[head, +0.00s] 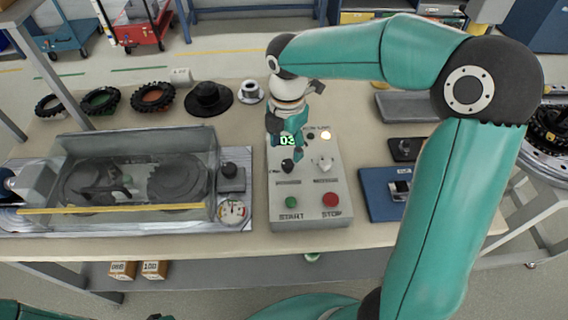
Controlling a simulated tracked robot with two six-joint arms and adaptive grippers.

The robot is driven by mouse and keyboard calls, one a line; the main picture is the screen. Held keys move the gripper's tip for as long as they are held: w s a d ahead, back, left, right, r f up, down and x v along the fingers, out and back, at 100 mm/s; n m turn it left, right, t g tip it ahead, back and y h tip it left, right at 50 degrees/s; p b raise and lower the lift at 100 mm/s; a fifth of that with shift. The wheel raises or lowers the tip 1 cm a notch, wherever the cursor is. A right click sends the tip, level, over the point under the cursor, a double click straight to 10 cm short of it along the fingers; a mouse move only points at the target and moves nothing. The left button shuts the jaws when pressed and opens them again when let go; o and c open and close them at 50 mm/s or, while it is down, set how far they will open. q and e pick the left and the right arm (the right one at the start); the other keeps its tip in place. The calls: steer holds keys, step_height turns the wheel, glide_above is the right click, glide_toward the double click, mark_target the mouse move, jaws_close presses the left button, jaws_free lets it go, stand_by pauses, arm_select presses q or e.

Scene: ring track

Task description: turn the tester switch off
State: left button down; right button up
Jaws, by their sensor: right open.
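The tester's grey control box (335,190) stands at the middle of the bench. Its face has a black knob (288,166) on the left and a pale knob (323,163) on the right. A green START button (292,202) and a red STOP button (330,199) are at the front. My right gripper (287,155) is open over the box's left half, close to the black knob; I cannot tell if it touches. It hides part of the panel. My left gripper is not in view.
A clear-covered test chamber (140,150) with a gauge (232,211) stands left of the box. A blue plate (378,195) lies right. Bare bench (350,105) shows behind the box.

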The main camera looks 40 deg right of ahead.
mark_target(287, 163)
step_height(287, 163, down, 7)
steer(key=shift+f, duration=0.1)
stand_by(0.3)
